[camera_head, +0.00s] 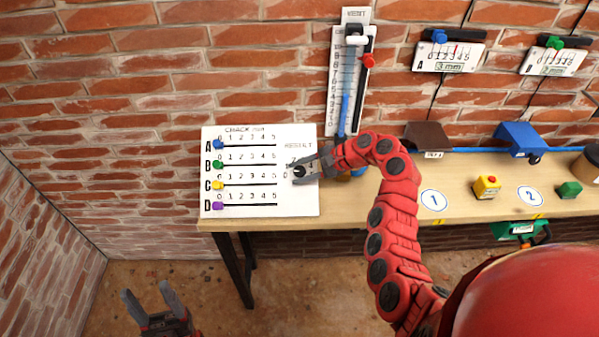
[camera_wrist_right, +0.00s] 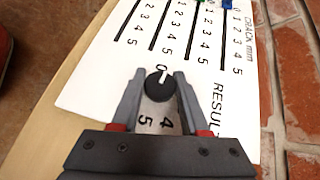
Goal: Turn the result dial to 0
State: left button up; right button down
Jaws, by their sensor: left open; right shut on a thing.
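The result dial (camera_head: 299,172) is a small black knob on the right side of a white board (camera_head: 245,210) headed "CRACK mm". My right gripper (camera_head: 293,174) is at the dial. In the right wrist view, the fingers of my right gripper (camera_wrist_right: 160,78) stand on both sides of the dial (camera_wrist_right: 159,88), shut on it. Its white mark points roughly toward the printed 0. The 4 and 5 show between the fingers; the other numbers are hidden. My left gripper (camera_head: 149,293) is open and empty, low at the left, away from the board.
The board has blue, green, yellow and purple sliders, A to D, all at their left ends. A wooden bench (camera_head: 460,178) holds a yellow button (camera_head: 487,186) and a green button (camera_head: 569,189). A tall gauge (camera_head: 347,80) hangs on the brick wall behind.

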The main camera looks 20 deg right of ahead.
jog(key=shift+n+g+h+b, duration=0.3)
jog(key=shift+n+g+h, duration=0.1)
jog(key=shift+n+g, duration=1)
jog(key=shift+c, duration=2.1)
grip_release()
jog(key=shift+d+r, duration=0.2)
jog(key=shift+d, duration=0.05)
jog(key=b+v, duration=0.3)
jog(key=v, duration=1.3)
jog(key=shift+r, duration=0.4)
jog(key=shift+d, duration=0.15)
